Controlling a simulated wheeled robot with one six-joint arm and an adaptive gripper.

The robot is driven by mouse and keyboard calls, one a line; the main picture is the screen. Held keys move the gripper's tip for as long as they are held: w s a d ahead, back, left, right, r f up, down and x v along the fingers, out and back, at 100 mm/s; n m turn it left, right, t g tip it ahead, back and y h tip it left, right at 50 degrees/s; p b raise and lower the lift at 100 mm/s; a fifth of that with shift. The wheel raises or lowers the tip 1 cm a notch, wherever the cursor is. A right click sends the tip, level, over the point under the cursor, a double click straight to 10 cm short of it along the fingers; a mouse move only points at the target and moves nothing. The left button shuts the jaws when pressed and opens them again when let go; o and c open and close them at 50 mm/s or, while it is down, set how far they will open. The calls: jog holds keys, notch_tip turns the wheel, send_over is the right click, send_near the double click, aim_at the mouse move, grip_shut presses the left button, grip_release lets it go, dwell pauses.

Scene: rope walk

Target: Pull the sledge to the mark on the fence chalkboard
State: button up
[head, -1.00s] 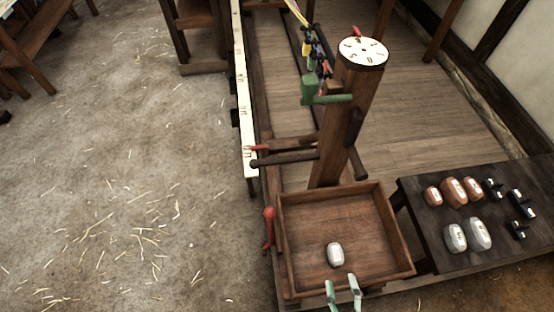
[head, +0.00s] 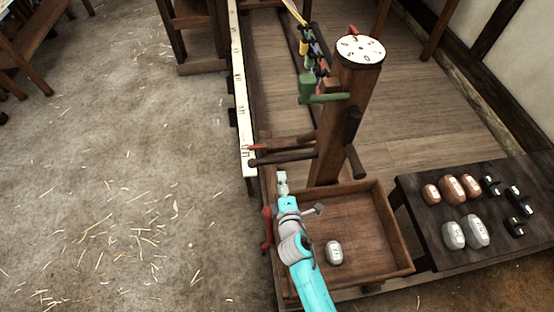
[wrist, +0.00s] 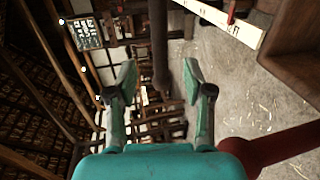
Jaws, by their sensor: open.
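The sledge stands in the middle of the head view as a wooden post (head: 331,135) with a round dial (head: 360,50) on top and a shallow wooden tray (head: 376,220) at its foot. A dark wooden bar (head: 284,158) sticks out left from the post, and a red pointer (head: 262,147) lies by the white marked rail (head: 241,95). My gripper (head: 283,182) is open and empty just below the bar. In the wrist view, a dark upright bar (wrist: 158,45) shows between and beyond my spread fingers (wrist: 160,82). A small written chalkboard (wrist: 83,33) shows at upper left there.
A pale weight (head: 334,252) lies in the tray. A dark bench (head: 415,210) at right holds several brown, pale and black weights. A red-knobbed lever (head: 267,214) is at the tray's left side. The straw-strewn floor (head: 120,160) at left is clear.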

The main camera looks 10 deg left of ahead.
aim_at(278, 162)
jog(key=x, duration=1)
jog(key=shift+w+a, duration=0.1)
jog(key=shift+w, duration=0.25)
grip_shut()
